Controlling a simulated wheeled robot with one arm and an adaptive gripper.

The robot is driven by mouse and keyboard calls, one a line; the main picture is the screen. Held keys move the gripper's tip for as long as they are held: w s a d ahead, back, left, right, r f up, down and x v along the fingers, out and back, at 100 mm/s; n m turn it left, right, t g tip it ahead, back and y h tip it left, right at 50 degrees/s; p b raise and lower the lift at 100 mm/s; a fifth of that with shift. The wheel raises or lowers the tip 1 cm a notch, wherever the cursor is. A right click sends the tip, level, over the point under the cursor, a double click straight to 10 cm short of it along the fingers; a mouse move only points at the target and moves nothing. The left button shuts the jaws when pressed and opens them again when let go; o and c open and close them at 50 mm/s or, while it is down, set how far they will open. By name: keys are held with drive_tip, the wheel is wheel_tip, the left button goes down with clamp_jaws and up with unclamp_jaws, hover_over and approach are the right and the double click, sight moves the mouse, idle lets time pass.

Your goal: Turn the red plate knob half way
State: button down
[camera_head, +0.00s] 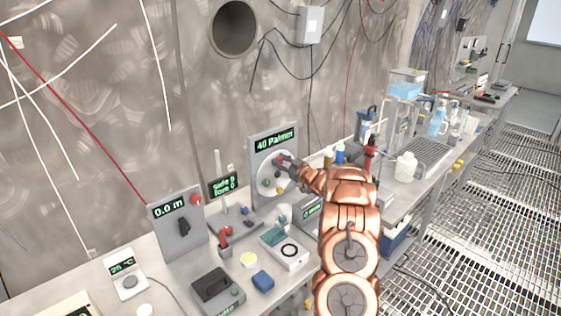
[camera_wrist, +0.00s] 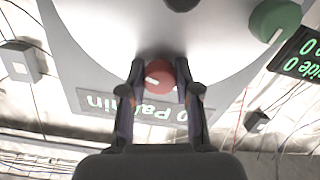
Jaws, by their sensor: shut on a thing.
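The red knob (camera_wrist: 160,76) sits on a round pale plate (camera_wrist: 100,40) in the wrist view. My gripper (camera_wrist: 159,82) has one finger on each side of the knob and is shut on it. The knob bears a light mark on its face. In the head view my gripper (camera_head: 283,163) reaches the upper part of the round plate (camera_head: 264,184) on the upright panel (camera_head: 255,146) reading "40 Palmm". There the fingers and arm mostly cover the red knob.
A green knob (camera_wrist: 275,20) sits on the same plate. A panel reading "0.0 m" (camera_head: 172,245) stands to the left. A small "side 0" display (camera_head: 223,186) stands between them. Bottles and a white jug (camera_head: 405,167) stand to the right on the bench.

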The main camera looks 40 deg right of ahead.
drive_tip(key=c, duration=0.8)
unclamp_jaws()
drive_tip(key=s, duration=1.2)
drive_tip(key=shift+a, duration=0.15)
